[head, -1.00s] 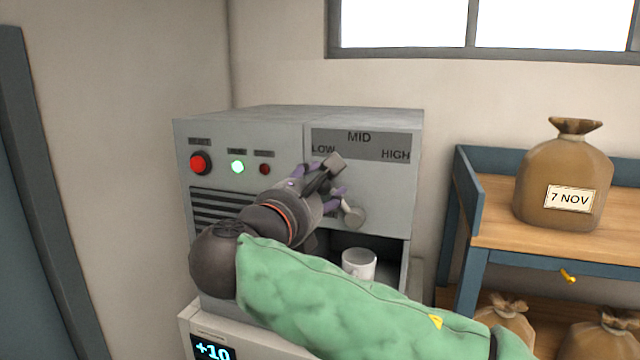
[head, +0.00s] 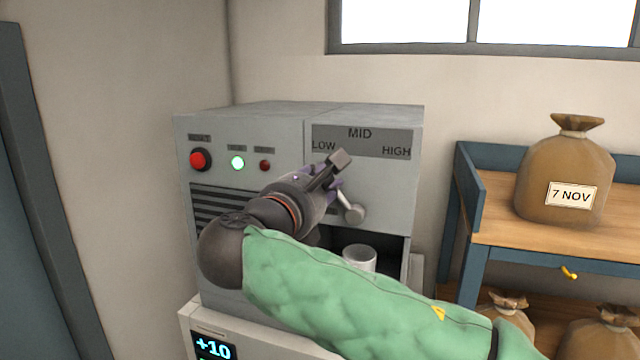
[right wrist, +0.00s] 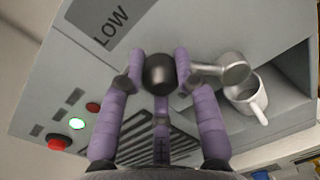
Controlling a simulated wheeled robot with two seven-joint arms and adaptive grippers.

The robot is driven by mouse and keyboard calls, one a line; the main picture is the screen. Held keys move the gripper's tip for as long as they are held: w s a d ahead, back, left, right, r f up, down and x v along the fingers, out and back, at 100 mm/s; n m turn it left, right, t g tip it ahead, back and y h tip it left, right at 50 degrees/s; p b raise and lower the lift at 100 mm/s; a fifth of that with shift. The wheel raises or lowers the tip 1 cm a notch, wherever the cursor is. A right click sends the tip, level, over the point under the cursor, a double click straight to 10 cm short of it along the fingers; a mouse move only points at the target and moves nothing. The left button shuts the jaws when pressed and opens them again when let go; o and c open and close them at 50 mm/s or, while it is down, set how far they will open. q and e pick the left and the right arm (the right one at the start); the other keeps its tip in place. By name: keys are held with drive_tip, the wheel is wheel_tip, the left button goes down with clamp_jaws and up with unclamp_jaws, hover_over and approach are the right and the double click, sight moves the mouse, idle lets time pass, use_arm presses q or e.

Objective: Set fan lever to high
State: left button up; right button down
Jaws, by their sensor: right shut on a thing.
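The fan lever (head: 353,212) is a grey hub and arm on the machine front, below a dark scale plate (head: 360,143) marked LOW, MID and HIGH. Its arm leans up and left from the hub, towards the LOW side. My right gripper (head: 335,174) comes in across the machine and partly covers the lever. In the right wrist view, the purple fingers of the gripper (right wrist: 160,80) are closed around the lever's dark round knob (right wrist: 159,73). The lever's hub (right wrist: 235,68) shows to the right there. My left gripper is in neither view.
A white mug (head: 359,257) stands in the machine's opening just below the lever. A red button (head: 200,159), a lit green lamp (head: 237,163) and a small dark red lamp (head: 265,165) are at left. A shelf (head: 520,250) with a tied sack (head: 566,172) stands at right.

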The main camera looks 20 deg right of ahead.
sight(387, 186)
drive_tip(key=shift+d, duration=0.1)
drive_tip(key=m, duration=0.1)
drive_tip(key=s+d+m+b, duration=0.1)
drive_tip(key=m, duration=0.1)
drive_tip(key=shift+d+r, duration=0.25)
drive_tip(key=shift+r, duration=0.15)
drive_tip(key=m, duration=0.1)
drive_tip(key=s+d+m+b, duration=0.1)
drive_tip(key=d+m+b, duration=0.1)
drive_tip(key=m, duration=0.1)
drive_tip(key=shift+s+r+y, duration=0.2)
drive_tip(key=shift+s+y, duration=0.05)
drive_tip(key=shift+y, duration=0.05)
drive_tip(key=d+m+b, duration=0.1)
drive_tip(key=s+d+m+b, duration=0.1)
drive_tip(key=m, duration=0.1)
drive_tip(key=shift+s+d+f+b, duration=0.1)
drive_tip(key=shift+s+f+b, duration=0.05)
drive_tip(key=shift+s+b, duration=0.15)
drive_tip(key=d+m+b, duration=0.1)
drive_tip(key=m, duration=0.1)
drive_tip(key=s+d+f+m+b, duration=0.1)
drive_tip(key=shift+s+m+y+b, duration=0.1)
drive_tip(key=shift+m+y+b, duration=0.2)
drive_tip(key=shift+m+b, duration=0.1)
drive_tip(key=shift+s+d+f, duration=0.1)
drive_tip(key=shift+s+d, duration=0.05)
drive_tip(key=shift+d, duration=0.05)
drive_tip(key=shift+d+b, duration=0.1)
drive_tip(key=shift+b, duration=0.2)
